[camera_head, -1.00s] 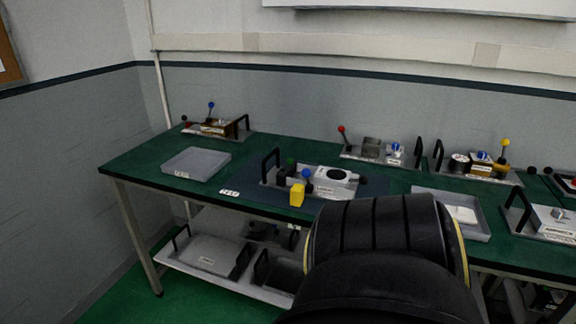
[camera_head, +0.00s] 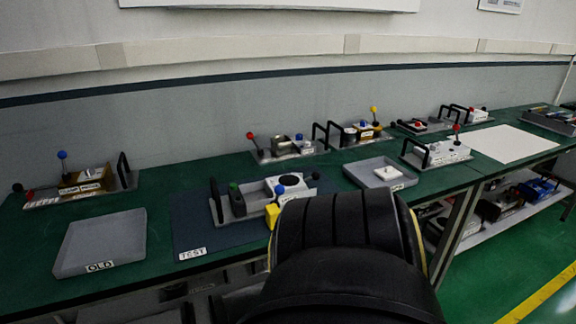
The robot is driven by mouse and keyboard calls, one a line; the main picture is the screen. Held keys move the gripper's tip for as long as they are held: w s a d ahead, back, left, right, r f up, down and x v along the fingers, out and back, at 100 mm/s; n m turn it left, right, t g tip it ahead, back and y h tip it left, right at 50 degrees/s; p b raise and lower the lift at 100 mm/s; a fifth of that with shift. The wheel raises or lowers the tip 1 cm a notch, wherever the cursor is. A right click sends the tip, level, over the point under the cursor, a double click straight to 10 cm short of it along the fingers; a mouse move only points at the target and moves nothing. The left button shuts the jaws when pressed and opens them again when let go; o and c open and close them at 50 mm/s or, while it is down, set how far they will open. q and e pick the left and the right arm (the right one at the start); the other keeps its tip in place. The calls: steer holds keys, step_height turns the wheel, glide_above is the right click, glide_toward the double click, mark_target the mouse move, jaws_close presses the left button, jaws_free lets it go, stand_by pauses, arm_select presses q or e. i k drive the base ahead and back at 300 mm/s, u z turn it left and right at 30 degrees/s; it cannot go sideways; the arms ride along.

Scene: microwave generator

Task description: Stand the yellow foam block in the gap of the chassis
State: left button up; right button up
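The chassis (camera_head: 240,207) is a grey plate unit with black handles, a blue knob and a white part with a dark round opening. It lies on the dark mat labelled TEST (camera_head: 189,232). A yellow block (camera_head: 272,216), which looks like the foam block, shows at the chassis's front edge. Its lower right side is hidden behind a large black ribbed part of my own body. I cannot tell whether it rests in the gap, in front of it or is held. The gap itself is not clear at this distance. Neither gripper is in view.
A grey empty tray labelled OLD (camera_head: 101,243) lies left of the mat. Another grey tray (camera_head: 362,176) holds a white pad (camera_head: 388,173). Other units with levers stand along the back of the green bench (camera_head: 170,180). A white sheet (camera_head: 505,143) lies at the right.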

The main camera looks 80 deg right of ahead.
mark_target(263, 190)
steer(key=z, duration=1.05)
steer(key=i, duration=0.9)
steer(key=z, duration=1)
